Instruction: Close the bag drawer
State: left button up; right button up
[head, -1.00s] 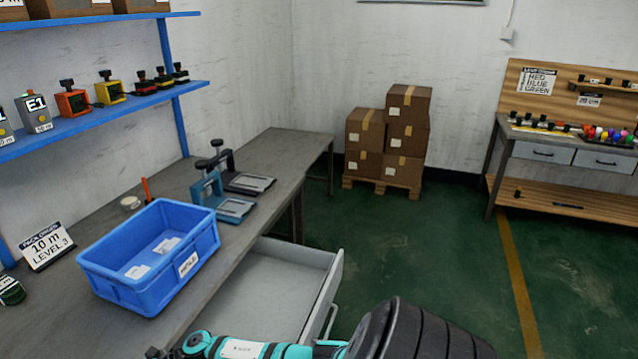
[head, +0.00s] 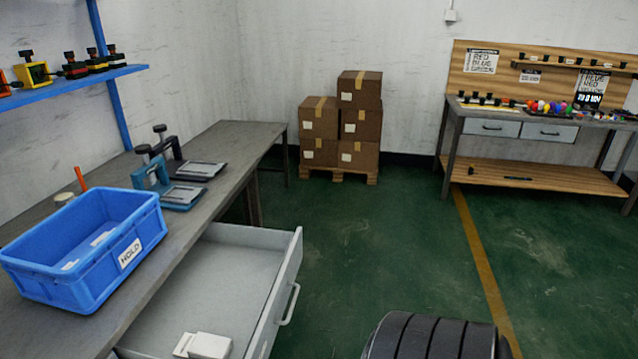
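The bag drawer (head: 282,300) is a grey drawer under the left workbench. It stands pulled out, with its front panel and bar handle (head: 289,304) facing right over the green floor. Small white items (head: 207,345) lie inside near the bottom of the view. The rest of the drawer floor in view is bare. Neither of my grippers is in view. A black ribbed part of mine shows at the bottom edge, right of the drawer and apart from its handle in the picture.
A blue bin (head: 75,285) labelled HOLD and clamp presses (head: 152,178) stand on the workbench (head: 232,150) above the drawer. Stacked cartons (head: 362,125) sit on a pallet at the back. Another bench (head: 540,180) stands at the right. The green floor between is clear.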

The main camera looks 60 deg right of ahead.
aim_at(237, 282)
jog(key=i+l+z, duration=0.15)
jog(key=l+z, duration=0.15)
jog(key=z, duration=0.2)
jog(key=i+l+z, duration=0.2)
jog(key=z, duration=0.25)
jog(key=i+l+z, duration=0.2)
jog(key=z, duration=0.3)
jog(key=i+l, duration=0.15)
jog(key=i, duration=0.25)
